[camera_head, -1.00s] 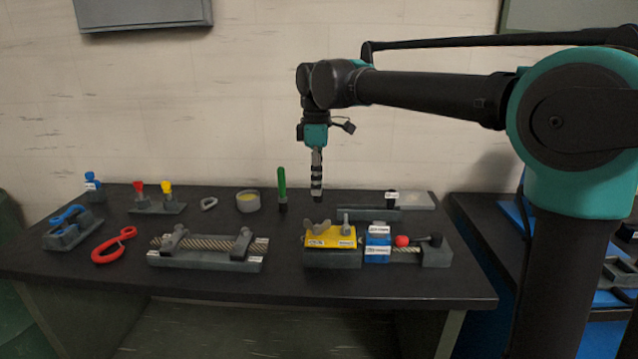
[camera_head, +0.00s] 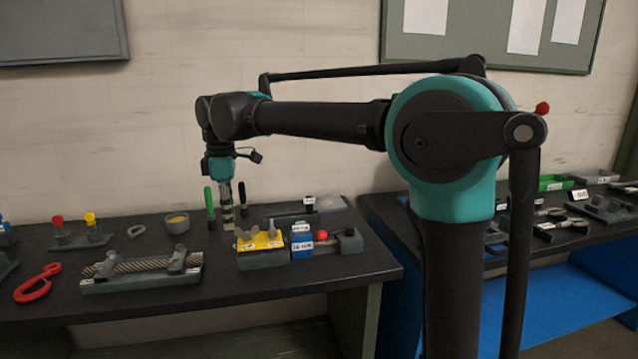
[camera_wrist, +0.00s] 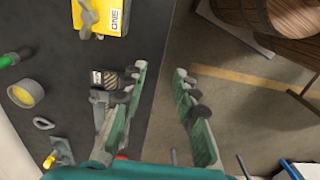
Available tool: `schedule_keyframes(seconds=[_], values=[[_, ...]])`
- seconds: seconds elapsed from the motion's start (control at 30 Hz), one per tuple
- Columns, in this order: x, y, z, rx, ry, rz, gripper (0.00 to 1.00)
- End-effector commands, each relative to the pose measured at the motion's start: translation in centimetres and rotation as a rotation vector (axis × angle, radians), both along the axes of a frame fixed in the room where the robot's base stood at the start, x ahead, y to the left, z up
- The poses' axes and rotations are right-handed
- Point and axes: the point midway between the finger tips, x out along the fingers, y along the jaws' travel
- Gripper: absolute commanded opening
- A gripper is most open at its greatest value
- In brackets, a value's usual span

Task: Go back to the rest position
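My gripper (camera_head: 227,220) hangs pointing down at the end of my raised arm, in front of the wall and over the bench in the head view. It shows there just right of a green-handled tool (camera_head: 209,202) and behind the yellow-topped block (camera_head: 260,241). In the wrist view my gripper (camera_wrist: 160,73) has its two green-padded fingers spread apart. Nothing is held between them; bare floor shows in the gap. The yellow block (camera_wrist: 106,14) is at the top left of that view. No marker of a rest position shows.
The dark bench (camera_head: 230,279) holds a rope fixture (camera_head: 140,265), a red hook-like tool (camera_head: 37,284), a cup (camera_head: 177,223) and a blue block (camera_head: 301,240). A second bench with a blue shelf (camera_head: 545,299) stands right. Wooden barrels (camera_wrist: 238,12) stand on the floor.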

Motion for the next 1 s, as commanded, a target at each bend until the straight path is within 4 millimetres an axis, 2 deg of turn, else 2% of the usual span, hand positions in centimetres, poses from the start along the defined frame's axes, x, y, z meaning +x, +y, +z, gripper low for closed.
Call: schedule_keyframes(seconds=[0.07,0.27,0.47,0.57,0.77,0.87,1.0], values=[[0.0,0.0,0.0,0.000,0.000,0.000,0.29],[1.0,-2.5,-1.4,0.013,-0.012,-0.093,0.29],[2.0,-5.7,-3.2,0.032,-0.030,-0.214,0.29],[2.5,-7.9,-4.5,0.045,-0.041,-0.298,0.29],[3.1,-14.0,-8.0,0.081,-0.072,-0.523,0.29],[2.9,-18.5,-10.7,0.108,-0.096,-0.687,0.29],[1.0,-26.2,-15.6,0.160,-0.137,-0.985,0.29]])
